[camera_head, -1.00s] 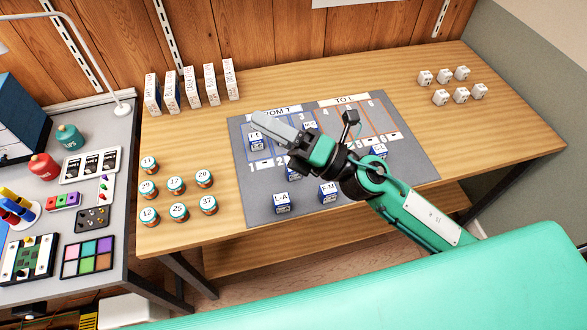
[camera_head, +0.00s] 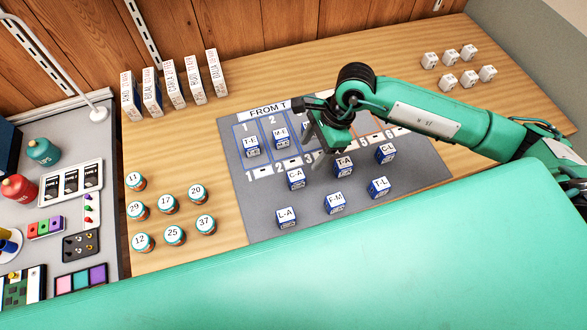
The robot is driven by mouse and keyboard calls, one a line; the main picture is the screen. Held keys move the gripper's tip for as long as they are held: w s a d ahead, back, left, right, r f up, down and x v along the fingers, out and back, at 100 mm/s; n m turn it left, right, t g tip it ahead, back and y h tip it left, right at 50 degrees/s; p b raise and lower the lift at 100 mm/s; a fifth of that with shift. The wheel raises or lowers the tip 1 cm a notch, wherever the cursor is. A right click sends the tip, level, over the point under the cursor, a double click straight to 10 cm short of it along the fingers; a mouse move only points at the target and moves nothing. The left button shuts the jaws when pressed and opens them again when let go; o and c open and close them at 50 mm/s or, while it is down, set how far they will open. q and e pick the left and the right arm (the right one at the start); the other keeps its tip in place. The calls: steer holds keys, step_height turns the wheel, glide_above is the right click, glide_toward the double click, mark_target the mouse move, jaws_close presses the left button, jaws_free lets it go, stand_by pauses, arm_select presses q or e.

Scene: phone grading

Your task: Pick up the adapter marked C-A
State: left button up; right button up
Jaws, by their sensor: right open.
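The adapter marked C-A (camera_head: 296,179) is a small white and blue block standing on the grey mat (camera_head: 255,205), just below the slot numbers. My right gripper (camera_head: 317,145) is open, with its fingers pointing down above the mat, up and to the right of C-A. I see nothing between its fingers, and it appears apart from C-A. The gripper and arm hide part of the mat's upper middle and right. My left gripper is not in view.
Adapter T-A (camera_head: 343,167) stands right of C-A, with F-M (camera_head: 335,203), L-A (camera_head: 287,217), T-L (camera_head: 378,187) and C-L (camera_head: 385,153) around. T-E (camera_head: 251,146) and M-E (camera_head: 281,136) sit in upper slots. Round numbered jars (camera_head: 168,205) stand left of the mat.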

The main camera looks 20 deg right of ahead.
mark_target(298, 174)
steer(key=p+x, duration=0.1)
steer(key=x, duration=0.5)
steer(key=shift+a, duration=0.15)
steer(key=shift+a+f, duration=0.1)
steer(key=shift+f, duration=0.15)
steer(key=shift+s+a+f+p, duration=0.2)
steer(key=shift+f+p, duration=0.35)
steer(key=shift+p, duration=0.1)
steer(key=p+x, duration=0.1)
steer(key=x, duration=0.2)
steer(key=shift+d+f, duration=0.1)
steer(key=shift+f, duration=0.5)
steer(key=c, duration=0.9)
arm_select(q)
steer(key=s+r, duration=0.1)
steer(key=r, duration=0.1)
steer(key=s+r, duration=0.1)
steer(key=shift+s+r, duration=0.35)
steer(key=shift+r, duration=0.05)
arm_select(e)
steer(key=shift+c, duration=0.8)
